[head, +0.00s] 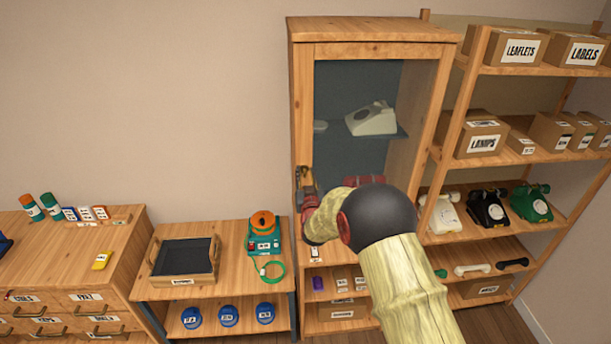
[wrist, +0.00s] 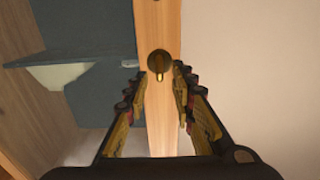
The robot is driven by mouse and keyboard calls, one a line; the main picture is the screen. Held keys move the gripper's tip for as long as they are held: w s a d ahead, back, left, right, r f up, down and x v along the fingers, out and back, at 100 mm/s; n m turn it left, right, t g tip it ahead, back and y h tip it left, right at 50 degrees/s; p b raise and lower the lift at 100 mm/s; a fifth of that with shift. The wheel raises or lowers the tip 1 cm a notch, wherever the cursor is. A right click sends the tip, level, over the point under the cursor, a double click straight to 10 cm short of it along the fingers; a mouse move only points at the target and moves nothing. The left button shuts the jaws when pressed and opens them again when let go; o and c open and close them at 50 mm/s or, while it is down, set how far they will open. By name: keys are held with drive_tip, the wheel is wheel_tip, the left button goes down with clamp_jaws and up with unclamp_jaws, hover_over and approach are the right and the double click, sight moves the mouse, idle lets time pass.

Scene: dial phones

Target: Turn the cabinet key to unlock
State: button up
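The wooden cabinet (head: 374,30) has a glass door and stands at the middle back in the head view. Its key (wrist: 160,66) shows in the wrist view as a small brass piece on a dark round lock on the wooden door frame (wrist: 161,20). My gripper (wrist: 161,82) is open, with one finger on each side of the key's lower part. A gap shows between each finger and the key, and no contact is visible. In the head view my gripper (head: 306,184) is at the door's left frame, and my arm hides part of the lower door.
Behind the glass a pale telephone (head: 371,119) stands on a shelf. An open shelf with boxes (head: 483,135) and telephones adjoins on the right. A low table (head: 231,237) with a dark tray (head: 186,257) stands to the left, with wall space above it.

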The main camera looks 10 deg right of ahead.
drive_tip(key=shift+c, duration=1.2)
clamp_jaws()
drive_tip(key=shift+f+m+b, duration=0.1)
drive_tip(key=shift+m+b, duration=0.2)
drive_tip(key=shift+b, duration=0.5)
drive_tip(key=m+b, duration=0.4)
drive_tip(key=b, duration=0.3)
drive_tip(key=d+m+b, duration=0.1)
drive_tip(key=m+b, duration=0.4)
drive_tip(key=b, duration=0.3)
drive_tip(key=f+m+b, duration=0.1)
drive_tip(key=m+b, duration=0.3)
drive_tip(key=b, duration=0.3)
drive_tip(key=shift+d+f+m+b, duration=0.1)
drive_tip(key=shift+d+m+b, duration=0.05)
drive_tip(key=shift+m+b, duration=0.15)
drive_tip(key=m+b, duration=0.3)
drive_tip(key=b, duration=0.2)
drive_tip(key=shift+m, duration=0.4)
